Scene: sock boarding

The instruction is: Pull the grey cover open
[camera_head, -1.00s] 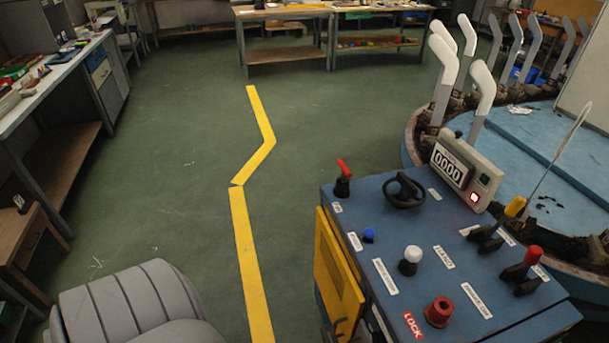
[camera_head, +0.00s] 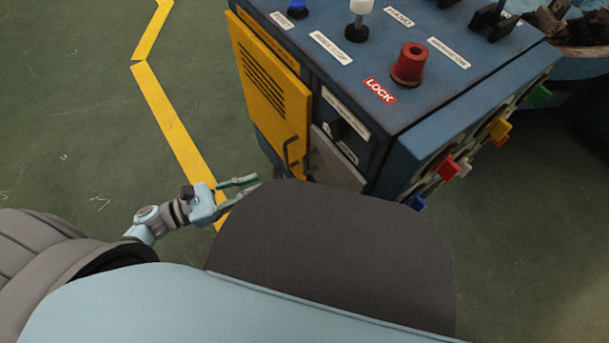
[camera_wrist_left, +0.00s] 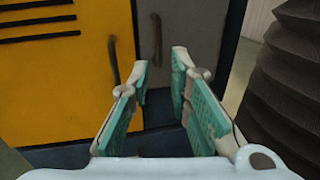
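The grey cover (camera_head: 335,160) is a flat panel low on the front of the blue console, right of the yellow door (camera_head: 262,80). My own body hides its lower part in the head view. In the left wrist view the grey cover (camera_wrist_left: 190,50) looks closed, with a dark upright handle (camera_wrist_left: 156,40) near its left edge. My left gripper (camera_head: 249,186) is open and empty, in front of the console and apart from the cover. In the wrist view its fingers (camera_wrist_left: 160,72) point at the lower part of the cover, below the handle. My right gripper is not in view.
The yellow door has its own dark handle (camera_wrist_left: 114,60), close to the left finger in the wrist view. The console top carries a red knob (camera_head: 408,65) beside a LOCK label (camera_head: 380,91). Green floor (camera_head: 80,110) with a yellow line is clear on the left.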

